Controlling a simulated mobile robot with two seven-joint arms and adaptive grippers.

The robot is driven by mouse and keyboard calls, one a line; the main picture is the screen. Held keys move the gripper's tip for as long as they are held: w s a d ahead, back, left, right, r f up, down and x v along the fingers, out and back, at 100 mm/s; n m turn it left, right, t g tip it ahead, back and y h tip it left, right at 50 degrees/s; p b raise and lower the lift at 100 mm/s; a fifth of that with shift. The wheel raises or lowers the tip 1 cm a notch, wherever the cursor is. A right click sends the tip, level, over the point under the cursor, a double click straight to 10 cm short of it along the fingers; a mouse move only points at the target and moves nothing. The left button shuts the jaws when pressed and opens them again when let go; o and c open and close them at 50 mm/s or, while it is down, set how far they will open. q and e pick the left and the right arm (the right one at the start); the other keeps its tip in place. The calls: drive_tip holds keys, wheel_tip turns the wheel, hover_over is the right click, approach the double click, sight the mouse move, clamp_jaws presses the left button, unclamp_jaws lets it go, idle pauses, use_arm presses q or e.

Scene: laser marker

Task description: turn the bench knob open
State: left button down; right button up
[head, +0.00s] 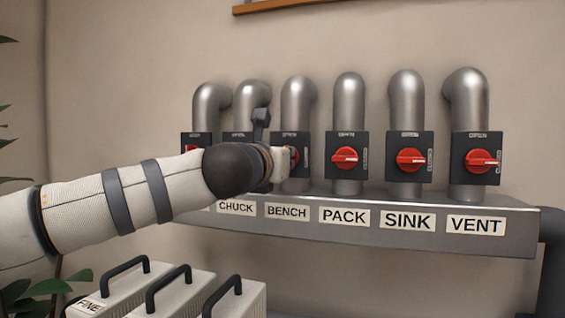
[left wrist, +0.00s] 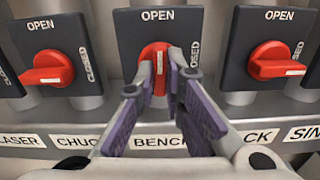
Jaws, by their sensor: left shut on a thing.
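The bench knob (left wrist: 153,50) is a round red dial with a raised handle on a dark plate, above the BENCH label. In the left wrist view its handle and pale mark stand about upright, toward the word OPEN at the plate's top; CLOSED is at the right side. My left gripper (left wrist: 163,68) is shut on the handle, one finger on each side. In the head view my left gripper (head: 284,162) is at the bench plate (head: 303,142) and hides most of the knob. My right gripper is in neither view.
The chuck knob (left wrist: 47,70) and pack knob (left wrist: 275,66) lie close on either side, handles about level. The sink knob (head: 410,159) and vent knob (head: 480,161) are farther right. The labelled ledge (head: 380,240) runs below. Handled cases (head: 165,290) stand at lower left.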

use_arm(q)
drive_tip(key=shift+n, duration=0.3)
idle(0.4)
drive_tip(key=c, duration=1.7)
unclamp_jaws()
drive_tip(key=shift+s, duration=0.1)
drive_tip(key=v, duration=1.1)
drive_tip(key=shift+s+a, duration=0.15)
drive_tip(key=shift+s, duration=0.2)
